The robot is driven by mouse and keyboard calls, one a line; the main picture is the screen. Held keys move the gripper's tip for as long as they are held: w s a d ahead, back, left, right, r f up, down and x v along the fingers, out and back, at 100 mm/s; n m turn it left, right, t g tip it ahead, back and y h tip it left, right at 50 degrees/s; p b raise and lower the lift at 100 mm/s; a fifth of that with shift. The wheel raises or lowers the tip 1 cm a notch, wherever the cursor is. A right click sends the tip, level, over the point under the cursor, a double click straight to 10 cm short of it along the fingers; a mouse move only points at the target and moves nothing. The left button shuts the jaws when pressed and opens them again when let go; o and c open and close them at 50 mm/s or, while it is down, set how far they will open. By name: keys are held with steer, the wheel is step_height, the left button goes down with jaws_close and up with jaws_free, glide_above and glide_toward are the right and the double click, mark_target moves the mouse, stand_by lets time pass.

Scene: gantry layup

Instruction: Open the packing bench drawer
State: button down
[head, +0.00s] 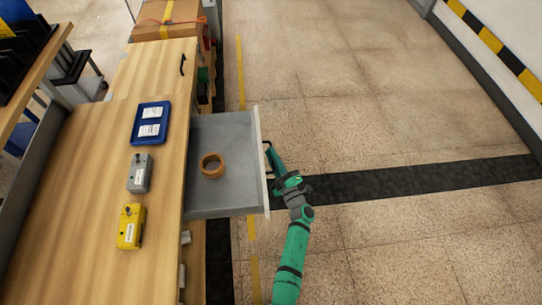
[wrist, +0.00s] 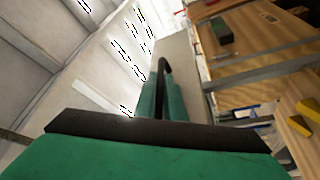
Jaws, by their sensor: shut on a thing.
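The packing bench drawer (head: 222,134) is pulled out from the bench's right side in the head view. Its grey interior is exposed and holds a brown roll of tape (head: 212,166). My gripper (head: 267,147) is at the outer side of the drawer front (head: 261,160), shut on the dark drawer handle (wrist: 165,66). In the wrist view the handle rises as a dark curve by the green fingers, and its gripped part is hidden.
On the bench top (head: 95,200) are a blue tray (head: 150,123), a grey device (head: 140,174) and a yellow device (head: 131,226). A cardboard box (head: 168,18) stands at the far end. The floor (head: 370,110) right of the drawer is clear.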

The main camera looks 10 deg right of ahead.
steer(key=c, duration=2.1)
jaws_free()
steer(key=shift+s+d+f, duration=0.15)
steer(key=shift+s+f, duration=0.05)
steer(key=shift+s, duration=0.1)
steer(key=v, duration=1)
steer(key=shift+r, duration=0.1)
